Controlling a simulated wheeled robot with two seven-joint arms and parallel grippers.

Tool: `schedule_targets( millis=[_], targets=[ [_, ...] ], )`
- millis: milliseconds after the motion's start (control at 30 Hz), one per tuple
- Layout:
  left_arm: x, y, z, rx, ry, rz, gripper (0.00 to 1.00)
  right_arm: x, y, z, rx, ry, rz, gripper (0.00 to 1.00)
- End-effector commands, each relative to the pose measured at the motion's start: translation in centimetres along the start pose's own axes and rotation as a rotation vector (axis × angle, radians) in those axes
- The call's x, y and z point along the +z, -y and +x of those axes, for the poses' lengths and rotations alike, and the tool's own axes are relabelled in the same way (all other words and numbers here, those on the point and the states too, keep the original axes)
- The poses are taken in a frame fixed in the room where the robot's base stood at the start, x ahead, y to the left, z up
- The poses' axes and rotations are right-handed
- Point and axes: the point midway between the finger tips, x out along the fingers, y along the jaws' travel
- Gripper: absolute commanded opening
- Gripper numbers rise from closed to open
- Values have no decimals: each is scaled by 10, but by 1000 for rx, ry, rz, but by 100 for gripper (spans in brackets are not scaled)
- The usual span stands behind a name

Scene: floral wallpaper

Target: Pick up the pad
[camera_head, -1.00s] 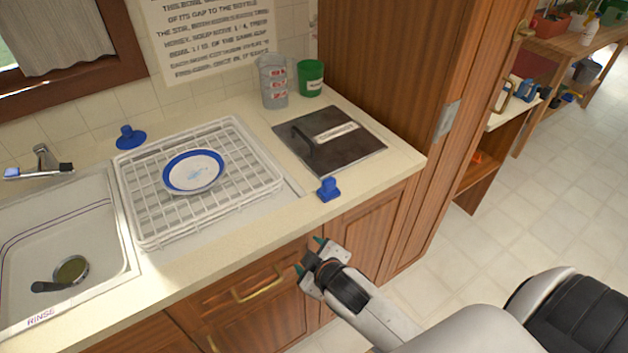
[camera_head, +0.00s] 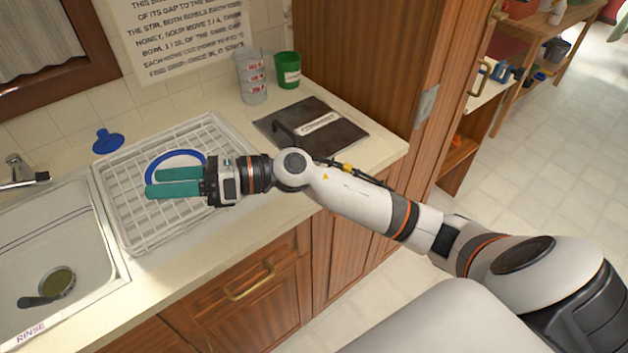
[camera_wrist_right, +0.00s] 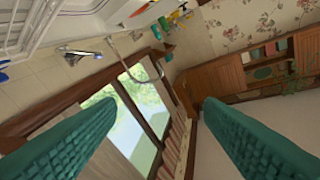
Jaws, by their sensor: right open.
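No thing in view is clearly marked as the pad. A dark flat square (camera_head: 340,134) with a pale label and a dark handle lies on the counter at the back right; I cannot tell whether this is the pad. My right gripper (camera_head: 174,183) is above the white dish rack, over the blue-rimmed plate (camera_head: 160,160), pointing left. Its teal fingers are apart with nothing between them, as the right wrist view (camera_wrist_right: 152,118) also shows. My left gripper is out of view.
A blue stopper-like thing (camera_head: 107,141) lies behind the rack. A clear cup (camera_head: 252,78) and a green cup (camera_head: 288,70) stand at the back. A wooden cabinet (camera_head: 360,60) bounds the right.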

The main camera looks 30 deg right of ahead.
Motion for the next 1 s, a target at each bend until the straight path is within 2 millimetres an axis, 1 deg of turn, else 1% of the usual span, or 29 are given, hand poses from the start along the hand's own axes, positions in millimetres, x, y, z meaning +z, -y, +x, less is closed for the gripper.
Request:
schedule_targets(
  millis=[33, 67, 133, 167, 200, 267, 300, 367, 400, 500, 600, 700, 767, 1000],
  targets=[
    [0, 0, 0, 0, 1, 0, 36, 9, -6, -3, -19, 149, -140, 62],
    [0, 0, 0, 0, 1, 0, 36, 16, -11, -8, -30, 241, -217, 62],
    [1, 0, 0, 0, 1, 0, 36, 31, -28, -25, -49, 462, -377, 62],
    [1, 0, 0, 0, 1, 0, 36, 35, -36, -36, -52, 558, -441, 62],
    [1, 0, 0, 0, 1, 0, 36, 39, -50, -53, -55, 689, -515, 62],
    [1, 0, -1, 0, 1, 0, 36, 39, -70, -84, -50, 889, -608, 62],
    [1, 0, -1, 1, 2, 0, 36, 35, -84, -108, -42, 1019, -655, 62],
    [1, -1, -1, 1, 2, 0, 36, 26, -100, -144, -27, 1203, -698, 62],
    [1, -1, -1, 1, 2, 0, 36, 17, -109, -168, -14, 1313, -714, 62],
    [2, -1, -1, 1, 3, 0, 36, -7, -120, -218, 16, 1537, -711, 62],
    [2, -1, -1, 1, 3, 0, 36, -25, -123, -251, 37, 1675, -686, 62],
    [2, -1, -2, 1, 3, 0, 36, -31, -123, -267, 46, 1740, -664, 62],
    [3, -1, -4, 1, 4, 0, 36, -28, -125, -271, 45, 1754, -657, 62],
    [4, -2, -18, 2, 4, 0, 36, 9, -142, -276, 43, 1753, -655, 62]
  ],
)
